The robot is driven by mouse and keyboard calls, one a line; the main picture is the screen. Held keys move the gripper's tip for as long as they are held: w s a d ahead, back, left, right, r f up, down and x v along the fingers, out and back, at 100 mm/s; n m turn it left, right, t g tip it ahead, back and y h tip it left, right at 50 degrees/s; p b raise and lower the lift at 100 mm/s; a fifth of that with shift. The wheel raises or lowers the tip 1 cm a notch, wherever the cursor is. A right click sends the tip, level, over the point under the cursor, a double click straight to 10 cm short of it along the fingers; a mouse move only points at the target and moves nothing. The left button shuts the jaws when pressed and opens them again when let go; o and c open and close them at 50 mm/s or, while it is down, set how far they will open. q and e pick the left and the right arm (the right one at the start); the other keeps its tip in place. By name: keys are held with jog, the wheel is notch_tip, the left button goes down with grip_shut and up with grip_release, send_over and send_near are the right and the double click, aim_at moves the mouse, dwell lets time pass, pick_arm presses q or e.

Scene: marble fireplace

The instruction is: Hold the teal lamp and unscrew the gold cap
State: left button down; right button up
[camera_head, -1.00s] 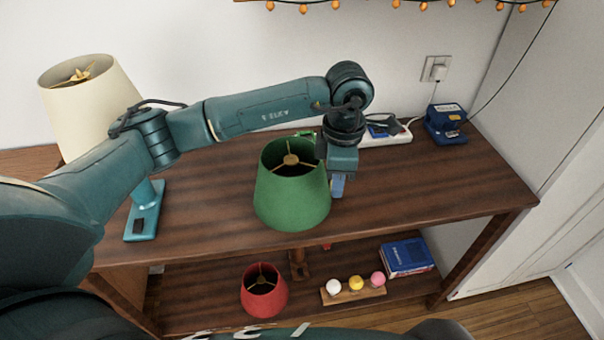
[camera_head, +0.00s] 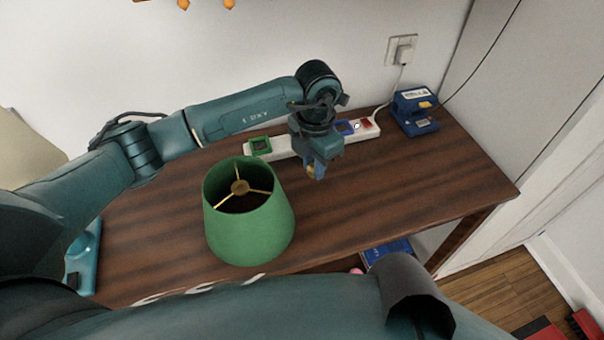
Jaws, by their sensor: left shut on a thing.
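The teal lamp is partly in view at the left: its teal base (camera_head: 82,262) stands on the table and its cream shade (camera_head: 25,152) is cut by the picture's left edge. The lamp's top is out of view. My left gripper (camera_head: 316,174) points down above the table, right of the green lampshade and well away from the teal lamp. It is shut on a small gold thing (camera_head: 311,171), mostly hidden by the fingers; I cannot tell for sure whether it is the gold cap. My right gripper is not in view.
A green lampshade (camera_head: 248,232) with a gold spoked ring stands on the wooden table (camera_head: 400,205). A white power strip (camera_head: 284,148) lies behind my gripper. A blue device (camera_head: 414,112) sits at the back right, below a wall socket (camera_head: 401,49). The table's right side is clear.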

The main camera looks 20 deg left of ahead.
aim_at(313, 187)
pick_arm(q)
jog(key=shift+f, duration=0.8)
notch_tip(313, 187, down, 3)
jog(key=shift+f, duration=0.35)
jog(key=c, duration=1.2)
grip_release()
jog(key=shift+c, duration=0.2)
jog(key=shift+r, duration=0.1)
